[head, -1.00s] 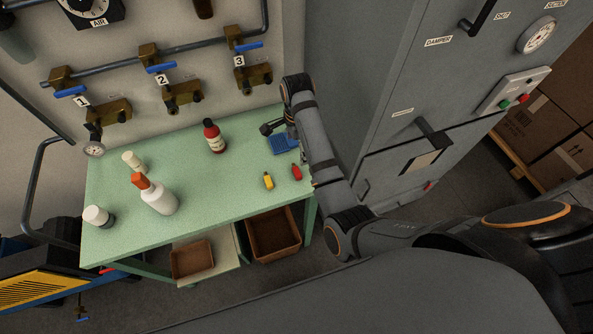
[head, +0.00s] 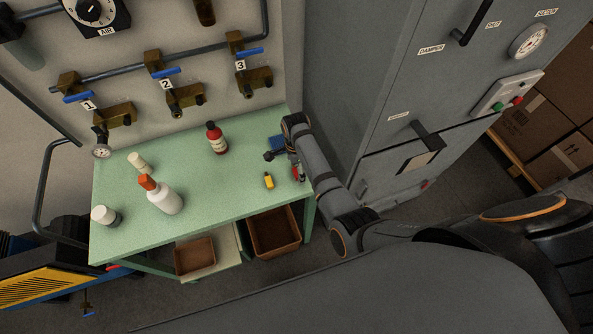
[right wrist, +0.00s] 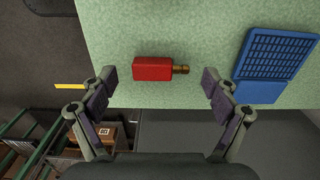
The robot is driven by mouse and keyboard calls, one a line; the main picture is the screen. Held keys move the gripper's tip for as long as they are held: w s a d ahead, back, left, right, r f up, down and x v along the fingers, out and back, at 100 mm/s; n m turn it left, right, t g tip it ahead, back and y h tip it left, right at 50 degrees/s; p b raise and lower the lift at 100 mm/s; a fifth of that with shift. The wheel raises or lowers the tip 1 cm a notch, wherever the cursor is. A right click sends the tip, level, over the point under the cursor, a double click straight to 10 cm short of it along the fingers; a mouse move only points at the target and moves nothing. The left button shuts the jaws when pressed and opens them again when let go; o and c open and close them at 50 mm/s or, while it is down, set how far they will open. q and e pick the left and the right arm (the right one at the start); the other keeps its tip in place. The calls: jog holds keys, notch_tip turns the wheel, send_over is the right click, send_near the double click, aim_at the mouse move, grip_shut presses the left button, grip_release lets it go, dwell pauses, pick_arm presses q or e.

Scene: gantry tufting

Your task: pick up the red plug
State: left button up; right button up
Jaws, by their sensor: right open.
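The red plug (right wrist: 152,68) lies on its side on the green table, with its brass tip pointing right in the right wrist view. It also shows in the head view (head: 299,174), partly hidden by my right gripper. My right gripper (right wrist: 159,80) is open and empty. Its two fingertips are spread to either side of the plug in the right wrist view, and I see no contact. In the head view my right gripper (head: 294,160) is over the table's right end. My left gripper is not in view.
A blue slotted tray (right wrist: 275,58) lies near the plug. A yellow plug (head: 269,181) lies to its left. A red bottle (head: 216,138) and a white spray bottle (head: 165,198) stand on the green table (head: 225,185). A grey cabinet (head: 375,100) stands at the right.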

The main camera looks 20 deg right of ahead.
jog(key=shift+f, duration=0.2)
jog(key=c, duration=1.3)
jog(key=shift+o, duration=0.2)
jog(key=shift+r, duration=0.1)
